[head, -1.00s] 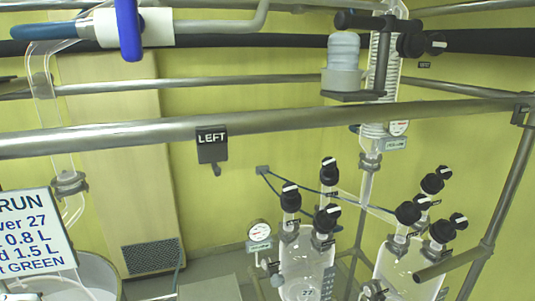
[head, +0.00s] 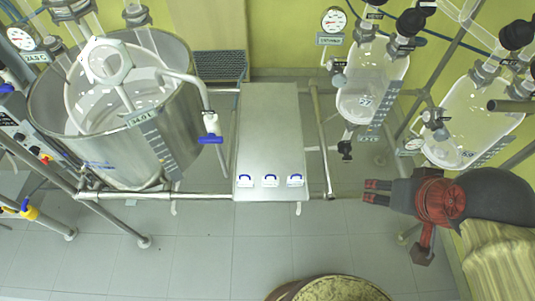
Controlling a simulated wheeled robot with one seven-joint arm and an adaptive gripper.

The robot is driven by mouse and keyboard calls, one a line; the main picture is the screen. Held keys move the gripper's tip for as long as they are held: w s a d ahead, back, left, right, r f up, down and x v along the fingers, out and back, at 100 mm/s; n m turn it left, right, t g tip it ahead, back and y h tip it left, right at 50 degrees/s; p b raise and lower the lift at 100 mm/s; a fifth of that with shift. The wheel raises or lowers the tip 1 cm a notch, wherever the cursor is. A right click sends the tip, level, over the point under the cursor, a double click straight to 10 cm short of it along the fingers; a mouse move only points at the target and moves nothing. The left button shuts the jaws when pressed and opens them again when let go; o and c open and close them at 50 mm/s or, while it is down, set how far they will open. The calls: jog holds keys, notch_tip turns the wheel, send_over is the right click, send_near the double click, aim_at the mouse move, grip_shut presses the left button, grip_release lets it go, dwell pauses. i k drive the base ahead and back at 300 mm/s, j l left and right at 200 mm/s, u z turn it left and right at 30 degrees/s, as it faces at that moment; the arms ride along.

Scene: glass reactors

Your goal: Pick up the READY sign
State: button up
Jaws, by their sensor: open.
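My gripper (head: 374,191), dark with red parts, comes in from the right. Its fingers point left, open and empty, well to the right of the shelf and apart from the three pieces.
A large steel vessel (head: 180,95) with a glass inner vessel stands left of the shelf. A glass flask (head: 375,75) hangs at the upper right, and another (head: 475,110) farther right. A metal rail (head: 321,140) runs along the shelf's right side. The tiled floor (head: 200,255) in front is mostly clear.

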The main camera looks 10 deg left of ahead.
aim_at(293, 181)
jog(key=k+l+u, duration=0.15)
jog(key=k+u, duration=0.6)
jog(key=u, duration=0.15)
